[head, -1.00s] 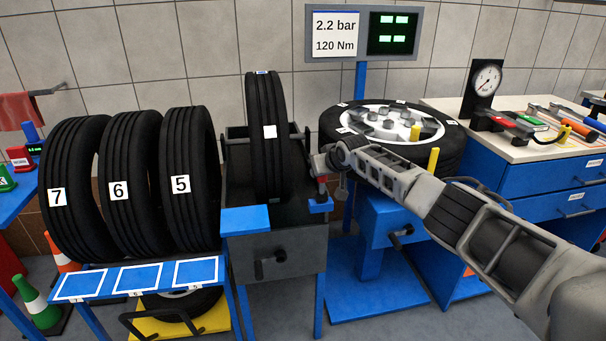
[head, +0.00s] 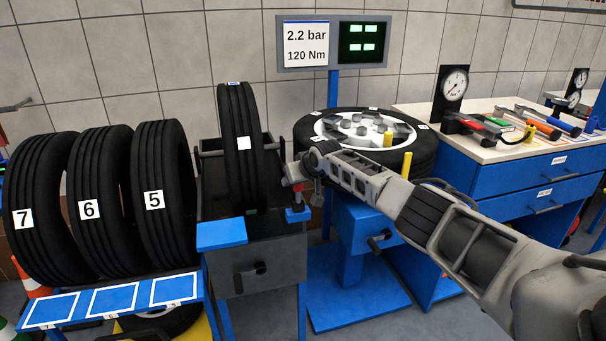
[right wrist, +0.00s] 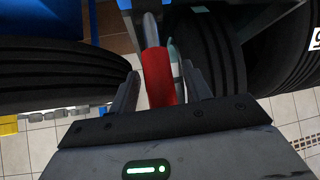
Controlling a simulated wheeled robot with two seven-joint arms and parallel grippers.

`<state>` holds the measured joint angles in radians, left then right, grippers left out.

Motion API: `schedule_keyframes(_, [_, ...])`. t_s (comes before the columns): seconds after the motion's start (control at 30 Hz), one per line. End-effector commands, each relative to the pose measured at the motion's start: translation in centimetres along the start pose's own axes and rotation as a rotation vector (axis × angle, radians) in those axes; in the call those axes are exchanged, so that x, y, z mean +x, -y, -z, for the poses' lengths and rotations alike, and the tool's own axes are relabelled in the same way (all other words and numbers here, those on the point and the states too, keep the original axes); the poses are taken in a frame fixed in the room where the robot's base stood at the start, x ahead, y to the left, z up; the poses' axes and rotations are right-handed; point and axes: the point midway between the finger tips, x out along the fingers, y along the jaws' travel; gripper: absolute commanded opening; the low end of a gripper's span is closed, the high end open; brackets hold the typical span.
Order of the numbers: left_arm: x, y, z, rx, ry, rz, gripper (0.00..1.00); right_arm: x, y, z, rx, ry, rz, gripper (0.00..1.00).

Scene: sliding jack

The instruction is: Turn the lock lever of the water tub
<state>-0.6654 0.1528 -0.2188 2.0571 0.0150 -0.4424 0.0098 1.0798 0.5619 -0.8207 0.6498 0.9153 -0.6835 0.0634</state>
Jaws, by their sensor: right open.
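The water tub (head: 262,262) is a dark grey box on blue legs with a black tyre (head: 241,165) standing upright in it. Its lock lever has a red handle (head: 298,187) at the tub's right side. My right gripper (head: 293,173) is at this lever in the head view. In the right wrist view the red handle (right wrist: 158,80) lies between the two open fingers of my right gripper (right wrist: 160,72), with the fingers on both sides of it. I cannot tell whether they touch it. My left gripper is not in view.
A wheel (head: 368,140) lies flat on a blue stand right of the tub. Several numbered tyres (head: 165,205) stand in a rack to the left. A blue workbench (head: 500,183) with tools and a gauge (head: 451,88) is at the right.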

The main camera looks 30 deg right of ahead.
Motion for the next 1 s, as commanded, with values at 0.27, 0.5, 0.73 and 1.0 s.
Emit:
schedule_keyframes(0.27, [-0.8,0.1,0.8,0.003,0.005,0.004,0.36,-2.7,-0.1,0.2,-0.003,0.001,0.0,0.49])
schedule_keyframes(0.5, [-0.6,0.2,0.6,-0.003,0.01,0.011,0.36,-6.5,-0.2,0.0,-0.002,-0.001,-0.001,0.49])
schedule_keyframes(0.73, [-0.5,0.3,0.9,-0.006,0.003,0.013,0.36,-10.9,-0.2,0.0,-0.003,-0.002,-0.003,0.49])
schedule_keyframes(1.0, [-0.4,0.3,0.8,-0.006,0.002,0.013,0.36,-15.0,-0.2,0.0,0.001,-0.002,-0.003,0.49])
